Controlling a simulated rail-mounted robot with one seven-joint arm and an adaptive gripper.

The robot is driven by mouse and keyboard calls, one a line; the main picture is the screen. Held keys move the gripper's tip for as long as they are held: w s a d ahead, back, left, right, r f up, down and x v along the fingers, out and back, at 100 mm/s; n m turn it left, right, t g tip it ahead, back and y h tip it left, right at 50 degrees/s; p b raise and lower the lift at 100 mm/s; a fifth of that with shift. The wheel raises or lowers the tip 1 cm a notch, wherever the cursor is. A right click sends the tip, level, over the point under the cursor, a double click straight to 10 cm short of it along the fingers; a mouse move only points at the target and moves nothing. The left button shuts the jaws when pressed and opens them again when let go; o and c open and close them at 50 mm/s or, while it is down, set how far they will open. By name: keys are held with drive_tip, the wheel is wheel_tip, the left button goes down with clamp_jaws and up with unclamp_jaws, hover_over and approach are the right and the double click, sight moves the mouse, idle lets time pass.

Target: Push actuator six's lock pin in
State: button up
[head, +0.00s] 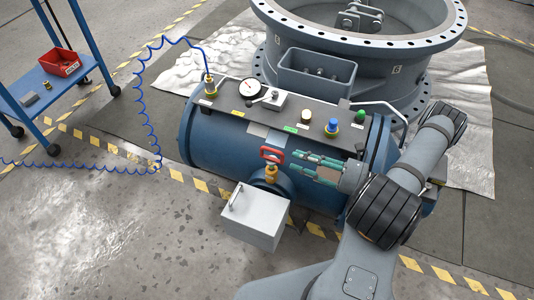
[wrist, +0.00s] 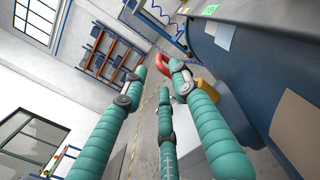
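A large blue cylinder, an actuator (head: 215,138), lies beside a big grey flanged valve body marked 6. A red loop handle (head: 272,154) on a brass fitting (head: 271,174) sticks out of its front side. No label marks the lock pin, so I cannot tell for certain whether this handle is it. My gripper (head: 295,161), with teal segmented fingers, points left toward the handle from just right of it. In the wrist view the three fingers of my gripper (wrist: 160,76) are spread apart with nothing between them. The red handle (wrist: 163,62) shows beyond the fingertips, partly hidden.
A grey box (head: 255,215) with a handle hangs below the brass fitting. A gauge (head: 250,88), a blue knob (head: 332,127) and a green knob (head: 360,116) stand on top. A coiled blue hose (head: 152,100) runs left past a blue cart (head: 75,70). The front-left floor is clear.

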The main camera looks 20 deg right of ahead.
sight(281, 153)
drive_tip(key=x, duration=0.9)
drive_tip(key=shift+a+b, duration=0.3)
drive_tip(key=c, duration=0.3)
clamp_jaws()
drive_tip(key=shift+w+d, duration=0.15)
